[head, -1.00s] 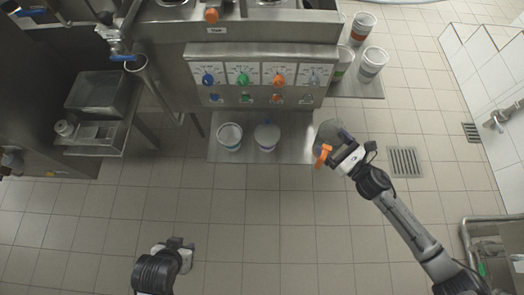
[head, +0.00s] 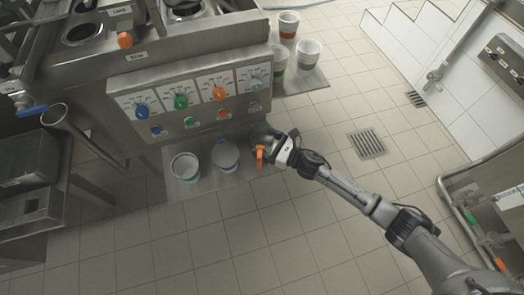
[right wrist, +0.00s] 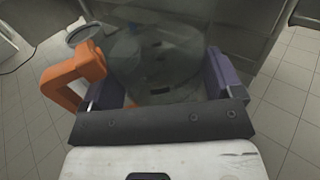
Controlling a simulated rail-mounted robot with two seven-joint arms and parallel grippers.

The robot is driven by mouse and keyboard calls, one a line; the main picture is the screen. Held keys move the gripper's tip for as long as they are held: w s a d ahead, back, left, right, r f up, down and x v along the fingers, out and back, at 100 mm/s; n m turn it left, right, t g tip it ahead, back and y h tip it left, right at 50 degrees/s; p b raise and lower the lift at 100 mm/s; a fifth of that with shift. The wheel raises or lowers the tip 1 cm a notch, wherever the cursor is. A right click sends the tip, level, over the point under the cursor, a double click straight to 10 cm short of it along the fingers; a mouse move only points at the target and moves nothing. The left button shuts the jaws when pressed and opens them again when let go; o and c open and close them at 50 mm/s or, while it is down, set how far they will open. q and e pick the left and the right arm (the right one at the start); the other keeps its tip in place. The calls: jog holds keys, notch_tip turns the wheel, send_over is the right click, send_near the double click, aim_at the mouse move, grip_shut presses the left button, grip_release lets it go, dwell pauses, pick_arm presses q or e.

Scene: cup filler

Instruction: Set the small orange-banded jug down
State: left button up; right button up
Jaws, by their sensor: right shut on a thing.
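The small orange-banded jug (head: 260,156) is at the right end of the low metal shelf (head: 211,187) in the head view. Its orange handle shows clearly; its see-through body is mostly hidden by my right gripper (head: 276,147). In the right wrist view the jug's clear body (right wrist: 155,60) sits between the two purple fingers of my right gripper (right wrist: 168,82), with the orange handle (right wrist: 66,80) at the left. I cannot tell whether the jug's base touches the shelf. My left gripper is out of view.
A white cup (head: 185,168) and a lidded-looking vessel (head: 225,156) stand on the shelf left of the jug. The dispenser panel with coloured knobs (head: 190,97) rises behind. Several banded cups (head: 308,53) stand on a side shelf. Open floor lies in front.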

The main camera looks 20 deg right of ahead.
jog(key=shift+w+a+f, duration=0.4)
jog(key=shift+w+f, duration=0.05)
jog(key=shift+w, duration=0.1)
notch_tip(320, 180, down, 4)
jog(key=b, duration=0.3)
jog(key=shift+r, duration=0.1)
jog(key=shift+f, duration=0.3)
jog(key=o, duration=1)
jog(key=shift+r, duration=0.1)
jog(key=shift+s+d+r+p, duration=0.1)
jog(key=shift+r+p, duration=0.2)
jog(key=shift+p+v, duration=1.6)
jog(key=shift+v, duration=4.35)
